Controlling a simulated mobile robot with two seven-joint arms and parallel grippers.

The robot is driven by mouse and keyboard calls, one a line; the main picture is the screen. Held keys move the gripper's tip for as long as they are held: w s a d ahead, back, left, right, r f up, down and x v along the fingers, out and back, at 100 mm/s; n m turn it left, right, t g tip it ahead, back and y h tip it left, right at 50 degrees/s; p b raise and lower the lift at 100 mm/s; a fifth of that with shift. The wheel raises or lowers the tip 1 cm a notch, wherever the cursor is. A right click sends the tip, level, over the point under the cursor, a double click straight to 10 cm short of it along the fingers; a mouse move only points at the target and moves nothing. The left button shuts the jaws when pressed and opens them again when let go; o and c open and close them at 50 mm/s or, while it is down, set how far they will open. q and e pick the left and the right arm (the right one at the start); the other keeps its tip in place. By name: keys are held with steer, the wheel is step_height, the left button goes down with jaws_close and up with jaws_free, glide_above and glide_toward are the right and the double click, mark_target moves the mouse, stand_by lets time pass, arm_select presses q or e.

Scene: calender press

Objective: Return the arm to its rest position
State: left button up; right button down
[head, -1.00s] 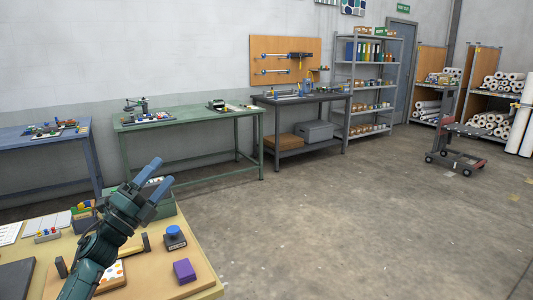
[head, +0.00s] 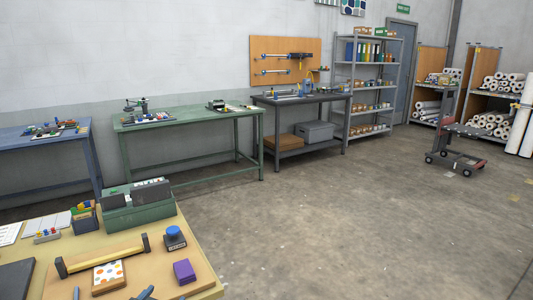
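Two blue fingertips, which I take to be my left gripper (head: 111,294), show at the bottom edge of the head view, in front of the near table (head: 207,289). They stand apart, with nothing seen between them; the rest of the hand and arm is out of frame. My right gripper is not in view. A yellow bar with dark ends (head: 103,254) lies on a tan board. A white card with coloured dots (head: 109,275) lies in front of it. A blue-knobbed block (head: 174,237) and a purple block (head: 184,271) are to the right.
A green box with dark grey pieces (head: 140,215) stands at the table's back edge. Open concrete floor (head: 330,220) lies to the right. Workbenches (head: 190,120) line the wall.

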arm_select(q)
steer(key=s+d+f+g, duration=0.1)
steer(key=s+d+f, duration=0.2)
steer(key=s, duration=0.5)
steer(key=s+d+f+g+h, duration=0.1)
steer(key=s+d, duration=0.3)
steer(key=s, duration=0.5)
steer(key=s+d+f+g+h, duration=0.1)
steer(key=s+d+f, duration=0.3)
steer(key=s, duration=0.5)
steer(key=shift+f+n+g, duration=0.3)
steer(key=shift+n+g, duration=0.1)
